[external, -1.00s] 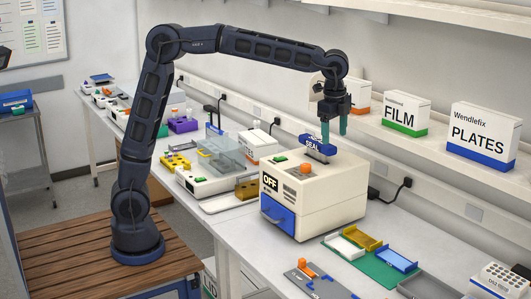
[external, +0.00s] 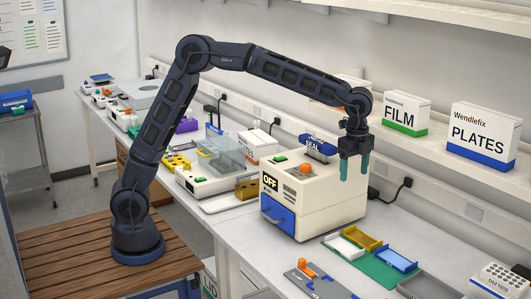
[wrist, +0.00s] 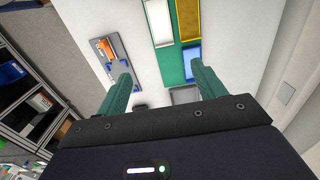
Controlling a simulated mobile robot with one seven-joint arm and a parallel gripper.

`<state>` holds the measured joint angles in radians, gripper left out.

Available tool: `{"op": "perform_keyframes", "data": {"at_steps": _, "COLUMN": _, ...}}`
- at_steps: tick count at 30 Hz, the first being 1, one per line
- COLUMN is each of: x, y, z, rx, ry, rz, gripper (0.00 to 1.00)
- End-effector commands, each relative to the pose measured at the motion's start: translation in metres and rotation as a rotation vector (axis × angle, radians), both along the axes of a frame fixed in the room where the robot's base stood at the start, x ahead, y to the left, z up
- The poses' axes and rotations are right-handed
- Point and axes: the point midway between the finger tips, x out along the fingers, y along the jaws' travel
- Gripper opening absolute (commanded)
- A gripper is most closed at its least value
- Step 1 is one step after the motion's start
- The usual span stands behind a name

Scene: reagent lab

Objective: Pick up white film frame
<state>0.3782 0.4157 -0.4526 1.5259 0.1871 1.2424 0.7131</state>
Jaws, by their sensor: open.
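The white film frame (external: 344,247) lies on the green mat (external: 376,268) on the bench, in front of the sealer and to its right. It also shows in the wrist view (wrist: 159,22), at the top and partly cut off. My gripper (external: 354,168) is open and empty, with teal fingers pointing down. It is high above the bench by the sealer's right side, well above and apart from the frame. In the wrist view, the fingers (wrist: 160,85) stand wide apart.
A yellow frame (external: 363,238) and a blue one (external: 397,260) share the mat. The cream sealer (external: 335,208), marked OFF, stands left of it. A grey fixture with orange and blue parts (external: 312,280) lies in front. FILM (external: 402,115) and PLATES (external: 484,132) boxes stand on the shelf.

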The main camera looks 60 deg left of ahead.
Motion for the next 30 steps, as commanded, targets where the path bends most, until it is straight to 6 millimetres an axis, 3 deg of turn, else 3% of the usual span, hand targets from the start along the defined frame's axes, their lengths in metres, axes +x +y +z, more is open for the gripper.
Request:
{"op": "perform_keyframes", "data": {"at_steps": 6, "x": -0.001, "y": 0.001, "z": -0.081, "rx": 0.004, "ry": 0.005, "rz": -0.002, "gripper": 0.69}}
{"op": "perform_keyframes", "data": {"at_steps": 12, "x": -0.001, "y": 0.001, "z": -0.141, "rx": 0.003, "ry": 0.003, "rz": -0.001, "gripper": 0.69}}
{"op": "perform_keyframes", "data": {"at_steps": 30, "x": 0.000, "y": 0.000, "z": -0.212, "rx": 0.002, "ry": 0.002, "rz": -0.001, "gripper": 0.69}}
